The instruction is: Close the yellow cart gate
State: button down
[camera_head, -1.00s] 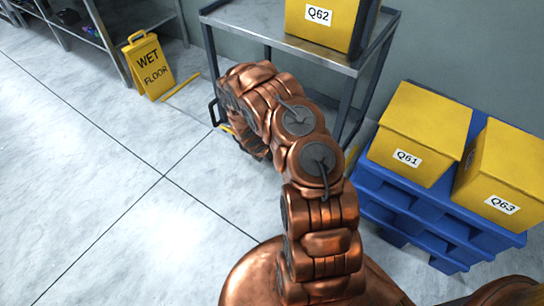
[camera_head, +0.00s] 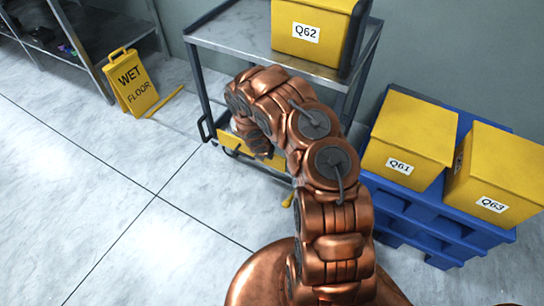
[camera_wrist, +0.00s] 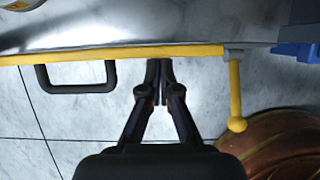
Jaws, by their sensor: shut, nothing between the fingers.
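The cart (camera_head: 290,65) is a grey metal trolley with a yellow gate bar (camera_head: 228,143) low on its near side, partly hidden behind my arm. In the wrist view the yellow bar (camera_wrist: 150,52) runs nearly level across the cart's edge. A black loop handle (camera_wrist: 77,88) hangs at its left. At its right end is a grey joint, with a yellow ball-ended lever (camera_wrist: 236,95) pointing down. My gripper (camera_wrist: 160,63) is shut and empty, its tips at the near edge of the bar; contact cannot be told.
A yellow box Q62 (camera_head: 312,30) stands on the cart top. Yellow boxes Q61 (camera_head: 409,140) and Q63 (camera_head: 497,174) sit on blue pallets (camera_head: 425,218) to the right. A wet floor sign (camera_head: 132,83) stands at left.

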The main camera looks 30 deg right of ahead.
jog(key=shift+w+d+r, duration=0.25)
jog(key=shift+d, duration=0.25)
jog(key=shift+w+d+r, duration=0.25)
jog(key=shift+d, duration=0.2)
jog(key=shift+w+d+r+h, duration=0.2)
jog(key=shift+r+h, duration=0.05)
jog(key=shift+h, duration=0.05)
jog(key=shift+w+r, duration=0.1)
jog(key=shift+w, duration=0.1)
jog(key=s+a+f+b, duration=0.1)
jog(key=s+a+b, duration=0.15)
jog(key=a, duration=0.25)
notch_tip(320, 180, up, 9)
jog(key=d+p, duration=0.2)
jog(key=p, duration=0.2)
jog(key=shift+w+d+p, duration=0.3)
jog(key=shift+w, duration=0.05)
jog(key=shift+f, duration=0.1)
